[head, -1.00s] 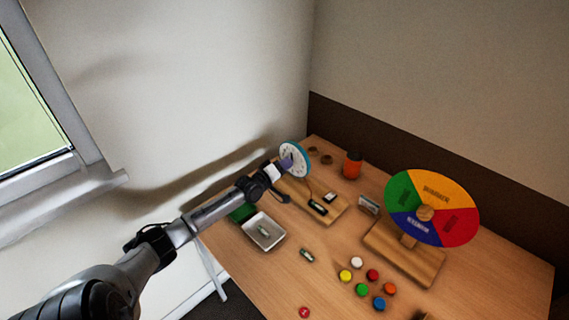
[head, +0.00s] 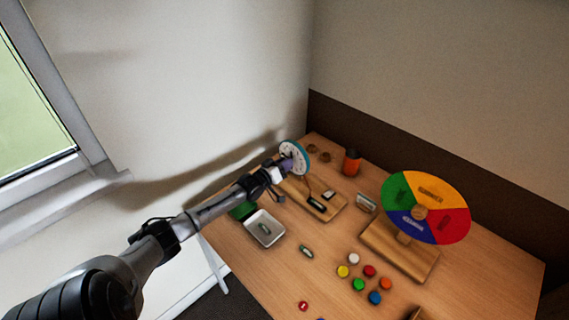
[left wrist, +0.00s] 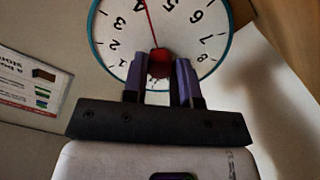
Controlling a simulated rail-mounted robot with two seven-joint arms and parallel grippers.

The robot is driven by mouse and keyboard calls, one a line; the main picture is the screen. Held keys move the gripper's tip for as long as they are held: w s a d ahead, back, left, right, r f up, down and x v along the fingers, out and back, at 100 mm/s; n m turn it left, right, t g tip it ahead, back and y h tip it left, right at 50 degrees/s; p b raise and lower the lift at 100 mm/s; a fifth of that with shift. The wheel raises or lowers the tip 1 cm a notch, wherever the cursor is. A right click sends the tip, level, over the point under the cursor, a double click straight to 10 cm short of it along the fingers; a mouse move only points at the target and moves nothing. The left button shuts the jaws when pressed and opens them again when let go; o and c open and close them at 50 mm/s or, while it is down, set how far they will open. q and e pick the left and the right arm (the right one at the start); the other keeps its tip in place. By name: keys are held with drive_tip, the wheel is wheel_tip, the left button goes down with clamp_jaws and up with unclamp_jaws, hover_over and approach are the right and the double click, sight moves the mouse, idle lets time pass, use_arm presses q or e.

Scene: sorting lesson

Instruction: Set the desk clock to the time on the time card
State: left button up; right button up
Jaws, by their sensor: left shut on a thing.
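The desk clock (head: 297,152), a white dial with a teal rim, stands upright at the table's far left. My left gripper (head: 286,164) is at its face. In the left wrist view the dial (left wrist: 204,42) appears upside down, and my left gripper (left wrist: 160,75) is shut on the red knob (left wrist: 159,65) at its centre. A thin red hand (left wrist: 150,22) runs from there between the 4 and 5; any other hand is hidden or not clear. A small pale card (head: 366,203) stands right of the clock's board, its writing unreadable; I cannot tell if it is the time card. My right gripper is out of view.
A wooden board (head: 335,213) with small items lies by the clock. A white tray (head: 277,238), an orange-red can (head: 351,161), a coloured wheel (head: 449,192) on a wooden stand and several coloured discs (head: 359,284) share the table. Bare wood shows at the front left.

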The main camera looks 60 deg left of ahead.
sight(292, 149)
use_arm(q)
drive_tip(key=o, duration=0.9)
wheel_tip(292, 149, up, 5)
drive_tip(key=shift+f+p, duration=0.15)
drive_tip(key=shift+p, duration=0.95)
drive_tip(key=w+d+r+p, duration=0.1)
drive_tip(key=d+r, duration=0.1)
drive_tip(key=d, duration=0.1)
drive_tip(key=w+d+r+p, duration=0.1)
drive_tip(key=d+r, duration=0.1)
drive_tip(key=d, duration=0.2)
drive_tip(key=w+d+r+p, duration=0.1)
drive_tip(key=d+r+p, duration=0.1)
drive_tip(key=d, duration=0.2)
drive_tip(key=shift+w+r, duration=0.15)
drive_tip(key=shift+w, duration=0.15)
